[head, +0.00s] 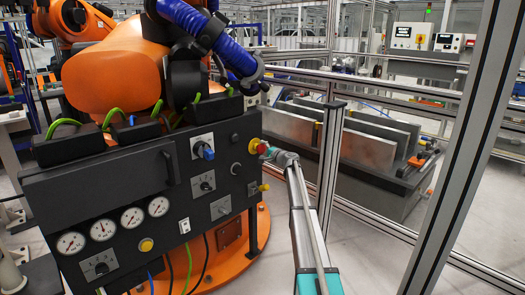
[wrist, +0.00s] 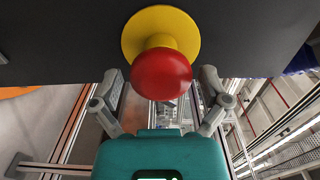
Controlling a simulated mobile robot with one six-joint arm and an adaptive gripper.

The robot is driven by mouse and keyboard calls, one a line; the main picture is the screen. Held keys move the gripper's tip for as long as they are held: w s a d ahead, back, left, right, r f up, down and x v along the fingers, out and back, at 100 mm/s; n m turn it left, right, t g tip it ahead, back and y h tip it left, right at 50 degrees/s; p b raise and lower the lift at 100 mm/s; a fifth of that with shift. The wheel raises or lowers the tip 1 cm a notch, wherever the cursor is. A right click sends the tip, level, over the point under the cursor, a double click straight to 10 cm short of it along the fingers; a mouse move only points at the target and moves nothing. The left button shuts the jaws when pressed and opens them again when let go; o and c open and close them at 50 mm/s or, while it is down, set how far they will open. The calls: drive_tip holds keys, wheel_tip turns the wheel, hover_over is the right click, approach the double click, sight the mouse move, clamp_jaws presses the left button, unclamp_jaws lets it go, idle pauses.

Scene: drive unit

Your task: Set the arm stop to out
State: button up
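The arm stop (head: 262,147) is a red mushroom button on a yellow round base, at the right edge of the black panel. In the wrist view its red head (wrist: 161,76) is near the middle, with the yellow base (wrist: 160,30) behind it. My gripper (head: 271,153) is right at the button in the head view and partly overlaps it. In the wrist view my gripper (wrist: 161,86) is open, one finger on each side of the red head, with gaps showing. I cannot tell whether the button is pressed in or out.
The black panel (head: 150,190) also carries a blue knob (head: 205,151), rotary switches, several gauges and a yellow button (head: 146,245). A small yellow knob (head: 263,187) sits below the arm stop. An orange robot (head: 115,75) stands behind; fence posts (head: 333,120) stand to the right.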

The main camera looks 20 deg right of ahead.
idle(0.4)
drive_tip(key=v, duration=1.2)
idle(0.5)
